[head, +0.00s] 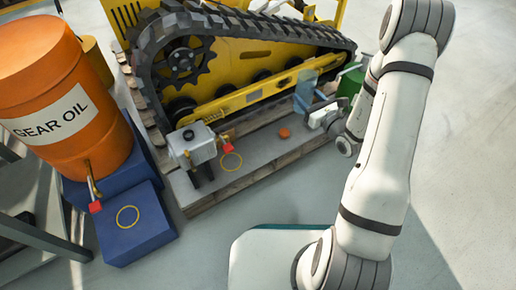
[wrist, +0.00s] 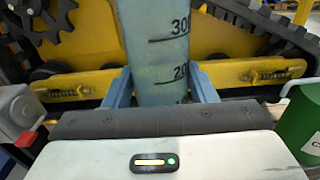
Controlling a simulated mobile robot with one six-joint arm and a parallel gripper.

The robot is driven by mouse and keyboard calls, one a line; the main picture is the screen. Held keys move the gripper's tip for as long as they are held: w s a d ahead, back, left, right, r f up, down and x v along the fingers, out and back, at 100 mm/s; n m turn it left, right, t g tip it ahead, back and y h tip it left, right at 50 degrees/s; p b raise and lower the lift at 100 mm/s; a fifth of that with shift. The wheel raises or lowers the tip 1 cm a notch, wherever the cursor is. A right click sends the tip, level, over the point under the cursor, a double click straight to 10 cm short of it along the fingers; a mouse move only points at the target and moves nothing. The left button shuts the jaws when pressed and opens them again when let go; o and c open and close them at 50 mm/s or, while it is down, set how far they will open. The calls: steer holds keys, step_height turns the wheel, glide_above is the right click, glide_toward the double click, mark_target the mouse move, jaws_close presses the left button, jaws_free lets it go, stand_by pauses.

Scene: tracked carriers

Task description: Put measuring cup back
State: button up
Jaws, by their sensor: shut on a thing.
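The measuring cup (wrist: 154,45) is a translucent grey-blue vessel with dark level marks and numbers. My gripper (wrist: 162,88) is shut on it, with one blue finger on each side. In the head view the cup (head: 306,85) is held upright, or nearly so, above the far right part of the pallet platform, in front of the tracked carrier. A yellow ring (head: 231,170) marks the platform near the grey box, and another yellow ring (head: 128,225) marks the blue step.
An orange gear oil drum (head: 45,85) with a red-handled tap stands on blue blocks at left. A grey box (head: 193,143) with a red tap sits on the platform (head: 255,165). A green can (head: 351,82) stands beyond the gripper. An orange lump (head: 284,133) lies on the platform.

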steer(key=s+a+f+n+g+y+p, duration=0.1)
steer(key=a+f+n+g+y+p, duration=0.35)
steer(key=a+f, duration=1.05)
steer(key=shift+g+y, duration=0.35)
steer(key=shift+y, duration=0.1)
steer(key=shift+s+d+f+b, duration=0.15)
steer(key=shift+f+b, duration=0.75)
steer(key=shift+f, duration=0.9)
steer(key=shift+w+d+f+b, duration=0.1)
steer(key=shift+d+f+b, duration=0.15)
steer(key=shift+f+b, duration=1.05)
steer(key=shift+s+d+f+b, duration=0.15)
steer(key=shift+f+b, duration=0.3)
steer(key=shift+f, duration=1.8)
steer(key=shift+f, duration=0.2)
steer(key=o, duration=1.1)
steer(key=shift+r, duration=0.15)
